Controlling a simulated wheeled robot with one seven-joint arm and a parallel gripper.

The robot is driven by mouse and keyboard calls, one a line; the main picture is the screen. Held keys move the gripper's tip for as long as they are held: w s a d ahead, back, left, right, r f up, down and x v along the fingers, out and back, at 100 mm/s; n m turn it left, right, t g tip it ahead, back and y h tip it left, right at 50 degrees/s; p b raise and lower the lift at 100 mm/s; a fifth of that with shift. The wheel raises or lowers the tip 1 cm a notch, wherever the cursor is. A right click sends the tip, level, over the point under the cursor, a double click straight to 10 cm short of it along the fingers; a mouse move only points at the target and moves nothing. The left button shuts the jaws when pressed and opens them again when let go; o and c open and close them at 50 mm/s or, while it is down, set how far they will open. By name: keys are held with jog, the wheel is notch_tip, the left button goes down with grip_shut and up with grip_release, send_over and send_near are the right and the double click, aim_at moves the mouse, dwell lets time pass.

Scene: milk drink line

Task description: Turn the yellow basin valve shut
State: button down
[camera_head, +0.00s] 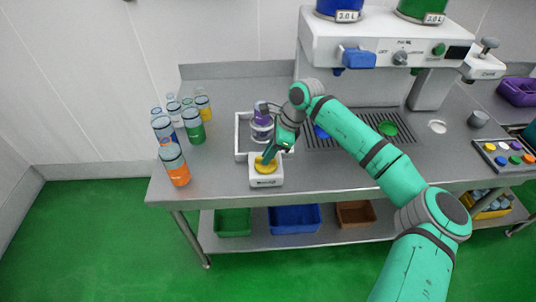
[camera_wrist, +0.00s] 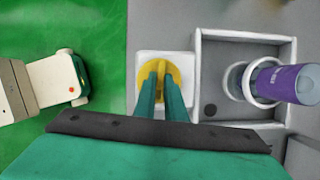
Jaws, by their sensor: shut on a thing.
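The yellow basin valve (camera_head: 266,164) is a round yellow knob on a white block (camera_head: 264,181) at the front edge of the steel table. In the wrist view the yellow valve (camera_wrist: 173,68) shows around and between my fingertips. My gripper (camera_head: 270,155) reaches down onto the valve from above. Its two green fingers (camera_wrist: 161,75) are shut on a raised part of the valve, which they mostly hide. I cannot tell the valve's exact turn angle.
A white-walled basin (camera_head: 238,137) stands right behind the valve, with a purple-banded bottle (camera_head: 262,115) in a ring holder. Several bottles with coloured bands (camera_head: 193,126) stand to the left. A dispenser (camera_head: 385,45) with a drip grate (camera_head: 350,134) is at the right.

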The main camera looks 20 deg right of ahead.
jog(key=m+t, duration=0.1)
jog(key=m, duration=0.2)
jog(key=shift+s+h, duration=0.15)
jog(key=shift+h, duration=0.15)
jog(key=m, duration=0.2)
jog(key=m+t+h, duration=0.1)
jog(key=m, duration=0.2)
jog(key=shift+a, duration=0.2)
jog(key=m+h, duration=0.1)
jog(key=m, duration=0.1)
jog(key=m+h, duration=0.1)
jog(key=m, duration=0.2)
jog(key=shift+a+t, duration=0.2)
jog(key=shift+t, duration=0.2)
jog(key=shift+a+m+h, duration=0.1)
jog(key=shift+m+h, duration=0.7)
jog(key=shift+m, duration=0.9)
jog(key=c, duration=1.8)
grip_release()
jog(key=shift+s, duration=0.1)
jog(key=shift+r, duration=0.1)
